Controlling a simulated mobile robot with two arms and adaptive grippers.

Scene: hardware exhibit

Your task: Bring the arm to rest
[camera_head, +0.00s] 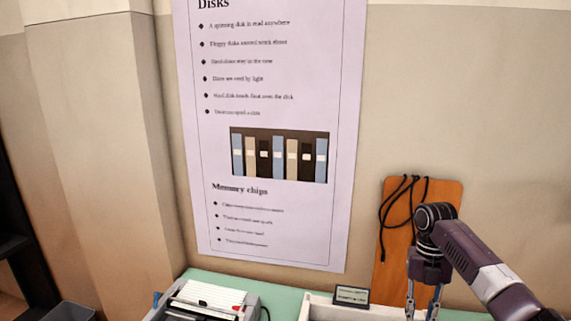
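My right arm comes in from the right edge. Its gripper (421,308) points straight down over the right part of a white tray (318,310) at the bottom of the view. Its two fingers stand apart with a gap between them, and I see nothing held there. The fingertips are close to the bottom edge of the picture, so what lies below them is hidden. My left gripper is not in view.
A green table (279,295) runs along the wall. On it are a grey device with a white top (209,296) and a small dark label sign (352,295). An orange board with a black cord (393,250) leans behind my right gripper. A poster (270,110) hangs above.

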